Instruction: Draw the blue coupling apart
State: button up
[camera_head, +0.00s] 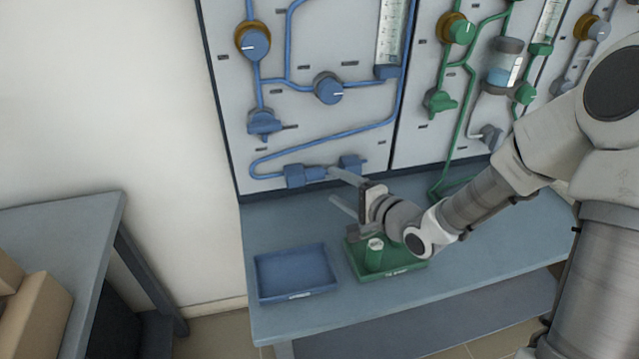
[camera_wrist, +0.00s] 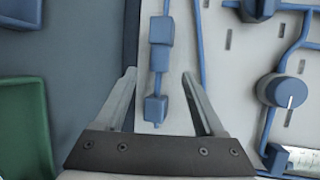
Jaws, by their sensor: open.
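The blue coupling (camera_head: 306,174) sits low on the blue pipe panel, as two blocks set end to end; they look joined. In the wrist view its upper block (camera_wrist: 161,30) and lower block (camera_wrist: 159,58) lie along one line. A separate blue block (camera_head: 352,163) is to its right on the same pipe run; it also shows in the wrist view (camera_wrist: 155,108). My gripper (camera_head: 331,183) is open and empty, in front of the panel's lower edge. In the wrist view its fingers (camera_wrist: 158,73) are spread to either side of the line of blocks, with the coupling just beyond the tips.
Blue knobs (camera_head: 328,88) and pipes are on the panel above. Green-piped equipment is to the right.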

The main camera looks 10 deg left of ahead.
aim_at(317, 177)
jog(key=b+x, duration=0.1)
jog(key=x, duration=0.6)
jog(key=shift+b, duration=0.3)
grip_shut()
dwell(1.0)
